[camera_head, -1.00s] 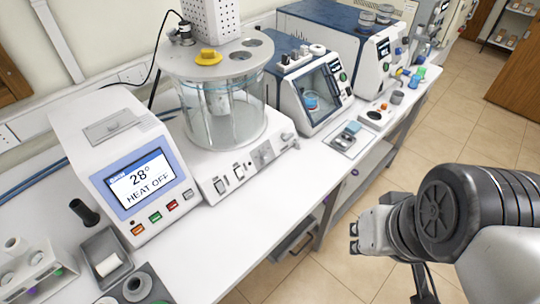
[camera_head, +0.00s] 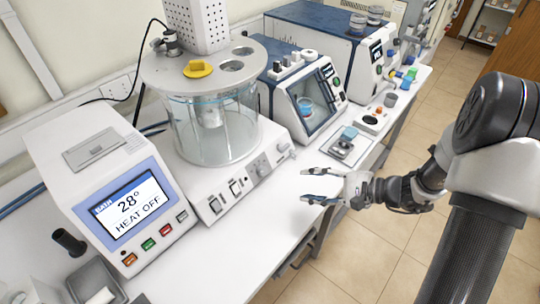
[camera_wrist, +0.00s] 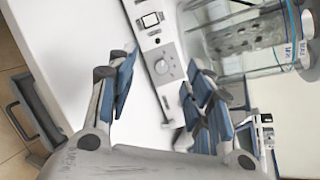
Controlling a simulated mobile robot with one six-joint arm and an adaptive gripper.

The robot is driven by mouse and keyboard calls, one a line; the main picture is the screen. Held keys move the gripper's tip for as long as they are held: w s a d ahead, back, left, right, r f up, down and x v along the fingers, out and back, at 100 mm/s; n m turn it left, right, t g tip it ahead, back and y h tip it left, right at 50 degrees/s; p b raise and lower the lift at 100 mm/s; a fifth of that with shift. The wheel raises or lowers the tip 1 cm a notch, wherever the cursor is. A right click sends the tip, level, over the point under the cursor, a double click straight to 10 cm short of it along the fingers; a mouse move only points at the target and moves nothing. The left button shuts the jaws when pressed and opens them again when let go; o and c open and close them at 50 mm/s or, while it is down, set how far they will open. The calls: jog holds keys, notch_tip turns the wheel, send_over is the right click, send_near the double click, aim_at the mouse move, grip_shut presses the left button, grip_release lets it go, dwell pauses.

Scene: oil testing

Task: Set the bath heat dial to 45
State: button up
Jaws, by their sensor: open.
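The bath heat dial (camera_head: 261,167) is a round grey knob on a grey plate on the front of the white bath base (camera_head: 205,191). In the wrist view the dial (camera_wrist: 162,66) lies ahead, between my two sets of fingers; its setting is too small to read. The control unit's screen (camera_head: 129,205) reads 28° and HEAT OFF. My gripper (camera_head: 304,185) is open and empty, in front of the bench edge to the right of the dial and apart from it. Its blue-padded fingers (camera_wrist: 158,82) also show in the wrist view.
The glass bath (camera_head: 213,125) with a yellow knob on its lid stands above the base. A side tap (camera_head: 284,147) sticks out right of the dial. Two switches sit left of it. A small tray (camera_head: 346,143) lies farther right. The bench top before the base is clear.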

jog(key=w+d+f+m+t, duration=0.2)
jog(key=w+f, duration=0.1)
jog(key=f, duration=0.1)
jog(key=b, duration=0.3)
send_near(264, 171)
jog(key=shift+m, duration=0.3)
jog(key=x, duration=0.8)
jog(key=shift+d+f, duration=0.1)
jog(key=shift+c, duration=0.2)
jog(key=c, duration=1)
jog(key=shift+c, duration=0.2)
